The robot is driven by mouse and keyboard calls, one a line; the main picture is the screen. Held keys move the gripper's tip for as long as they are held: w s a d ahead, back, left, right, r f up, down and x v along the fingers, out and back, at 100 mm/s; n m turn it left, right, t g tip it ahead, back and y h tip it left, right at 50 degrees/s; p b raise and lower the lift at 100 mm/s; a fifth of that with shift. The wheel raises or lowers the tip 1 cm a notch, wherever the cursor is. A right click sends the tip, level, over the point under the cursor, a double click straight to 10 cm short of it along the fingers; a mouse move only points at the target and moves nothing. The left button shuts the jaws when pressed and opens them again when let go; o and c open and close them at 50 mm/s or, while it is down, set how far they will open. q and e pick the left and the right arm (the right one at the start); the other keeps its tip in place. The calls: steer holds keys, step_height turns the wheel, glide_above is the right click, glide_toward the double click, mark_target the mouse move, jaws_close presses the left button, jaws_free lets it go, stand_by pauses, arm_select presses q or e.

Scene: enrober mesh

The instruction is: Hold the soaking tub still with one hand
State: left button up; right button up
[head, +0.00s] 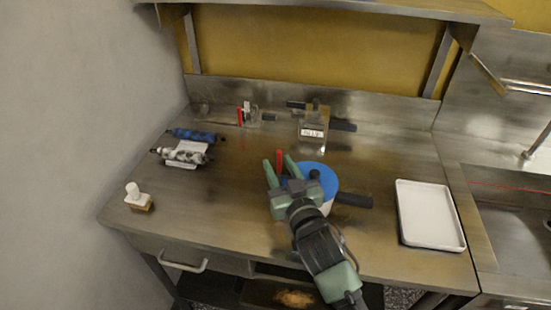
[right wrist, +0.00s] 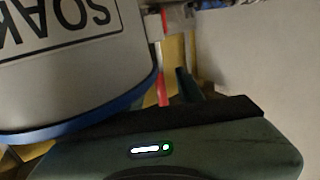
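The soaking tub (head: 329,184) stands on the steel bench, white-walled with blue at its top. In the right wrist view its grey-white wall (right wrist: 90,75) fills the upper left, with an upside-down label starting "SOAK" and a blue rim. My right gripper (head: 279,163) is at the tub's left side in the head view, its green fingers apart. The gripper body and forearm hide part of the tub. I cannot tell whether a finger touches the tub. A red upright piece (head: 279,160) shows between the fingers. My left gripper is not in view.
A white tray (head: 429,214) lies to the right. A black handle (head: 353,200) sticks out beside the tub. A labelled container (head: 313,129) stands at the back. Blue (head: 193,135) and mottled (head: 184,155) rollers and a brush (head: 138,199) lie left. The front-left bench is clear.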

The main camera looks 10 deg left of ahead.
steer(key=x, duration=0.3)
steer(key=shift+w+a, duration=0.15)
jaws_close()
stand_by(1.9)
